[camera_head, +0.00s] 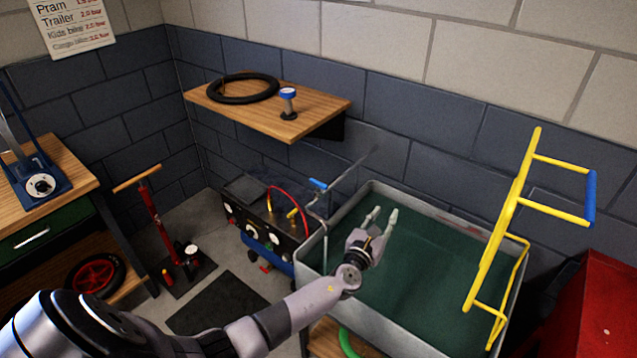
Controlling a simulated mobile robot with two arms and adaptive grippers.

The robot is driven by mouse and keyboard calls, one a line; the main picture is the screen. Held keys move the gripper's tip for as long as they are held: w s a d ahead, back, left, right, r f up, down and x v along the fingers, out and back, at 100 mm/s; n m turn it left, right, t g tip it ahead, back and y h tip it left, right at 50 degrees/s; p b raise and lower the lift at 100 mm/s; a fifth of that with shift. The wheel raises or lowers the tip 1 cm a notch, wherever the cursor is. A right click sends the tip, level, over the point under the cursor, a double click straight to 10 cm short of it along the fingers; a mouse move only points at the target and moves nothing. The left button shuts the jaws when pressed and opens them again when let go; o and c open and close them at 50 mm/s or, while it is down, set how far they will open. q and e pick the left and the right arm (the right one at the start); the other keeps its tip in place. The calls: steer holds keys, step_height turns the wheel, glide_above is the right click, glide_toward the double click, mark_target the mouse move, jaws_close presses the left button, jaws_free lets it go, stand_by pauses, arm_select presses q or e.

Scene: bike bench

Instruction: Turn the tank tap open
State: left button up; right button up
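The water tank (447,221) is a grey-rimmed tub with dark green inside, at the right of centre. At its left rear corner is a thin grey pipe with a blue-handled tap (318,184). My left gripper (383,214) reaches in from the lower left and is over the left part of the tank. Its two fingers are apart, point up and away, and hold nothing. It is to the right of the tap and below it in the picture, not touching it. My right gripper is not in view.
A compressor-like unit (266,232) with gauges and a red hose stands left of the tank. A wooden shelf (312,98) with a black tyre (243,88) juts out above. A yellow frame (492,250) rises at the tank's right. A red cabinet (606,310) stands beyond.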

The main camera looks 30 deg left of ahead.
arm_select(q)
steer(key=s, duration=1.2)
steer(key=shift+d, duration=0.3)
steer(key=shift+o, duration=0.4)
